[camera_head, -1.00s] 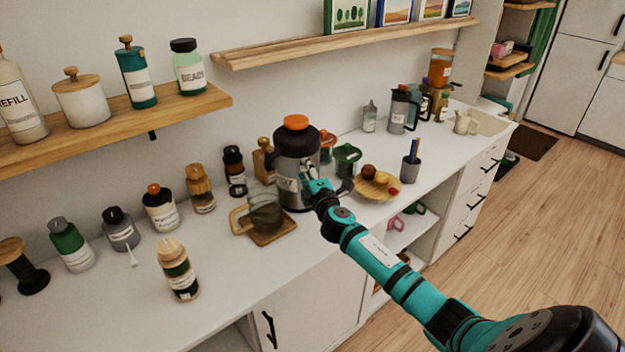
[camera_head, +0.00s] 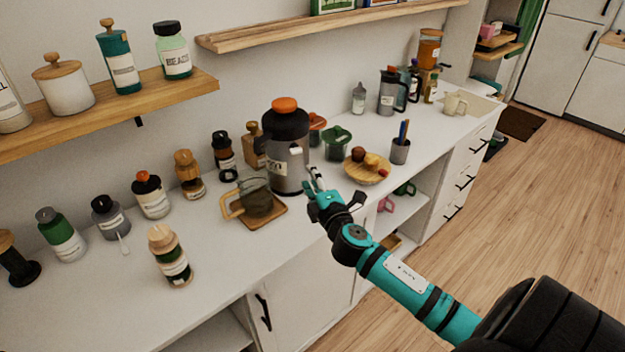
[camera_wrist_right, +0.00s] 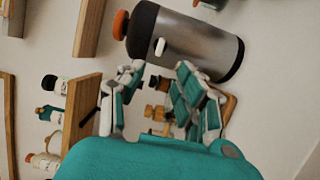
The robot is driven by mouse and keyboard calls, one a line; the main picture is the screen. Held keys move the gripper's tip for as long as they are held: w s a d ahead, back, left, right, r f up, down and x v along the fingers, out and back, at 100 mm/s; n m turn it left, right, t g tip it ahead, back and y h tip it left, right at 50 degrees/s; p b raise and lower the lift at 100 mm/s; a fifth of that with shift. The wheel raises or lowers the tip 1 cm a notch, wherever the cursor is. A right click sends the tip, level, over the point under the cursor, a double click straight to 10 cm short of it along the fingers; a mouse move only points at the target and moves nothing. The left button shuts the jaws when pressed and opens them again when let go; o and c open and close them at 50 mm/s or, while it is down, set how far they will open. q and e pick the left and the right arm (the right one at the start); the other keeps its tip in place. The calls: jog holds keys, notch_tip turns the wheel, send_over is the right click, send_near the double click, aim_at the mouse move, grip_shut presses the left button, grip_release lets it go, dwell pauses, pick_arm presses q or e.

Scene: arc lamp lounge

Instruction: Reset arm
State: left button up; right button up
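My right arm comes in from the lower right of the head view. Its teal gripper (camera_head: 314,182) is just in front and to the right of a grey dispenser (camera_head: 288,165) with a black lid and orange knob. In the right wrist view the two fingers (camera_wrist_right: 160,72) stand apart with nothing held between them. The dispenser (camera_wrist_right: 190,42) lies beyond the fingertips there, and a gap seems to separate them. My left gripper is not in view.
On the white counter (camera_head: 215,255) stand a glass jug on a wooden coaster (camera_head: 262,220), several jars, a wooden plate with food (camera_head: 375,177) and a pen cup (camera_head: 400,151). Wall shelves (camera_head: 200,92) hang above. The floor at right is open.

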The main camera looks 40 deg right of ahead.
jog(key=s+a+f+m+g, duration=0.6)
jog(key=s+f+m, duration=0.2)
jog(key=s+f, duration=0.35)
jog(key=s+a+f+m+g+y, duration=0.2)
jog(key=s+a+m+g+y, duration=0.15)
jog(key=s+a, duration=0.5)
jog(key=s+a+f+m+g+y, duration=0.2)
jog(key=s+a+g, duration=0.3)
jog(key=s, duration=0.7)
notch_tip(320, 180, down, 26)
jog(key=s, duration=0.1)
jog(key=s+d+f+g, duration=0.1)
jog(key=s+f, duration=0.7)
jog(key=s+d+f+g, duration=0.1)
jog(key=s+d+f, duration=0.1)
jog(key=s+f, duration=0.6)
jog(key=shift+s+d+n, duration=0.25)
jog(key=shift+s+n, duration=0.1)
jog(key=shift+n, duration=0.1)
